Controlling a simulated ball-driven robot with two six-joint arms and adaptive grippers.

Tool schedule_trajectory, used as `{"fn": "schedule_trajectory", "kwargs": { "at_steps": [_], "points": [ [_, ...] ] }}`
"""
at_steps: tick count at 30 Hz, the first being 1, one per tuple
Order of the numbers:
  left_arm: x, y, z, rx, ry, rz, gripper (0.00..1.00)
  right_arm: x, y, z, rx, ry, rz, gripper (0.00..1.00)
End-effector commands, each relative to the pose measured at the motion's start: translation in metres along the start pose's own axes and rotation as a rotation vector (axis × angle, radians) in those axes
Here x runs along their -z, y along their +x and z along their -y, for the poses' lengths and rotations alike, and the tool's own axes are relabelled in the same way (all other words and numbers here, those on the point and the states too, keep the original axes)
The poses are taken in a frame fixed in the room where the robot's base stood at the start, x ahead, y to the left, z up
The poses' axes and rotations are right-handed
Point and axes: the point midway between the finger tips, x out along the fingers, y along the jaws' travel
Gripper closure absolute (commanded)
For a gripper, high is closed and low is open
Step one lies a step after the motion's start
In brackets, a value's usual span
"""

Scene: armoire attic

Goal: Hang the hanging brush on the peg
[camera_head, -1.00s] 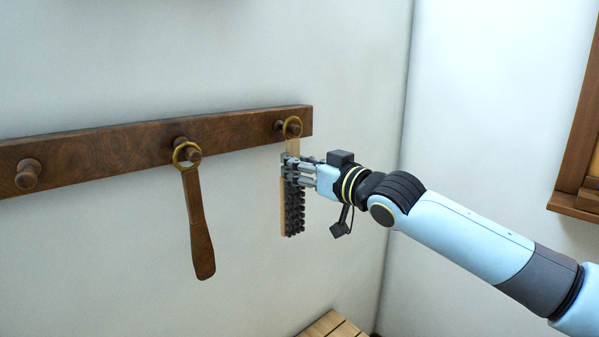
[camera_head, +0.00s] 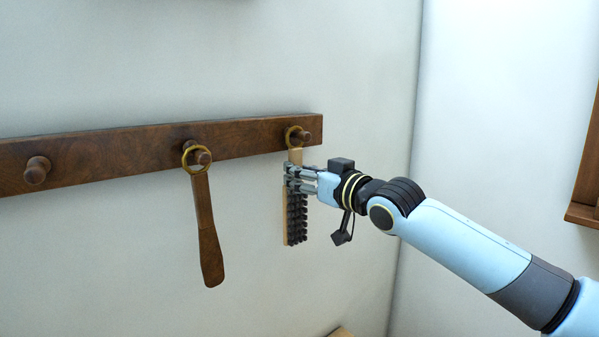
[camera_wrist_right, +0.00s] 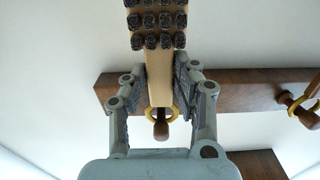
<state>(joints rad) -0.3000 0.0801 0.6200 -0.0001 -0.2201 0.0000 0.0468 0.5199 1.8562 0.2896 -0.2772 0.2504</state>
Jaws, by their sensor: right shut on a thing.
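The hanging brush (camera_head: 289,217) has a pale wooden back, dark bristles and a brass ring (camera_head: 290,141) at its top. It hangs upright, bristles to the right. My right gripper (camera_head: 291,176) is shut on its handle, just below the ring. The ring is around the rightmost peg (camera_head: 307,137), whose tip sticks out through it. In the right wrist view the brush handle (camera_wrist_right: 158,87) lies between the fingers, and the peg tip (camera_wrist_right: 161,131) shows through the ring. My left gripper is not in view.
The dark wooden rail (camera_head: 110,154) runs along the wall. A brown wooden paddle-like thing (camera_head: 207,240) hangs by its ring on the middle peg (camera_head: 204,157). The left peg (camera_head: 36,171) is bare. A window frame (camera_head: 586,190) is at the far right.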

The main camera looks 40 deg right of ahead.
Motion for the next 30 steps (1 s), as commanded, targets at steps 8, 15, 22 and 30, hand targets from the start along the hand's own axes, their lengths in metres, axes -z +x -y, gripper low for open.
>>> {"fn": "schedule_trajectory", "kwargs": {
  "at_steps": [8, 15, 22, 30],
  "points": [
    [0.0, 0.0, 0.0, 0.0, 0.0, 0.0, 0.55, 0.0, 0.0, 0.0, 0.0, 0.0, -0.001, 1.0],
    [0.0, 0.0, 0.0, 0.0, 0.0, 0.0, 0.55, 0.0, 0.0, 0.0, 0.0, 0.0, -0.001, 0.5],
    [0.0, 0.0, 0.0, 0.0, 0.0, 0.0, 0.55, 0.0, 0.0, 0.0, 0.0, 0.0, 0.0, 0.46],
    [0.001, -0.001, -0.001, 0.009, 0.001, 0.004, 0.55, -0.001, -0.015, 0.0, 0.0, -0.005, 0.003, 0.46]
  ]
}}
